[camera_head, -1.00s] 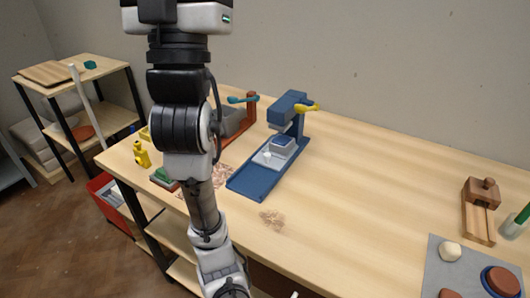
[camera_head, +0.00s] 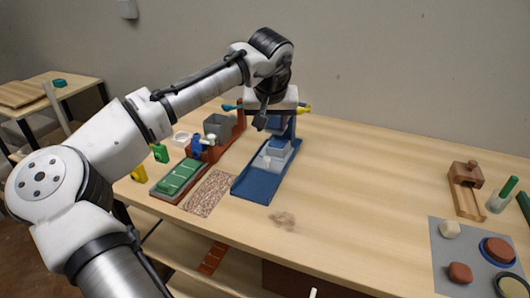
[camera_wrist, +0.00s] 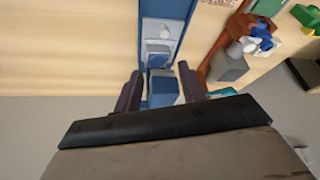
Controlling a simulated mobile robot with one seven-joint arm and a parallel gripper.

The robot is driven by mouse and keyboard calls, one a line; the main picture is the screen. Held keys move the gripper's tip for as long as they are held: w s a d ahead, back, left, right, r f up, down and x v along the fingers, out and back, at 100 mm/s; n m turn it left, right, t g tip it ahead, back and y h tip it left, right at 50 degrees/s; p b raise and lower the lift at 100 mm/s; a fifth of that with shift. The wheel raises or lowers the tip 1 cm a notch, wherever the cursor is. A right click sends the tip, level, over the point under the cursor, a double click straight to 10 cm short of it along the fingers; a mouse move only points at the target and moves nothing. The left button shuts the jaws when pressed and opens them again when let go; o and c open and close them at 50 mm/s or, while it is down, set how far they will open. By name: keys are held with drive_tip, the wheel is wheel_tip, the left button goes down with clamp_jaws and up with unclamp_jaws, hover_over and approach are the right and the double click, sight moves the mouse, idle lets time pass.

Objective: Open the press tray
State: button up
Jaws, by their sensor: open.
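The blue press (camera_head: 286,128) stands on the table near the middle. Its long blue base (camera_head: 262,187) reaches toward the table's front, and its front part is bare. A pale grey tray (camera_head: 261,163) with a small white knob sits on the base, partly under the press head. The tray also shows in the wrist view (camera_wrist: 158,34), ahead of my fingers. My gripper (camera_head: 264,122) is above and beside the press head, pointing down, open and empty. In the wrist view, its two dark fingers (camera_wrist: 160,88) appear on either side of the blue press head.
A red-brown press (camera_head: 238,122) with a grey block stands left of the blue press. A green tray (camera_head: 178,178) and a speckled mat (camera_head: 210,193) lie at the left. A grey mat (camera_head: 445,262) with lumps is at the right. The table between is mostly clear.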

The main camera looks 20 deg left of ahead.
sight(267, 158)
drive_tip(key=x, duration=0.4)
drive_tip(key=p+x, duration=0.1)
drive_tip(key=x, duration=0.4)
drive_tip(key=s+p+x, duration=0.1)
drive_tip(key=x, duration=0.4)
drive_tip(key=shift+a+f, duration=0.25)
drive_tip(key=shift+a, duration=0.15)
drive_tip(key=shift+s, duration=0.1)
clamp_jaws()
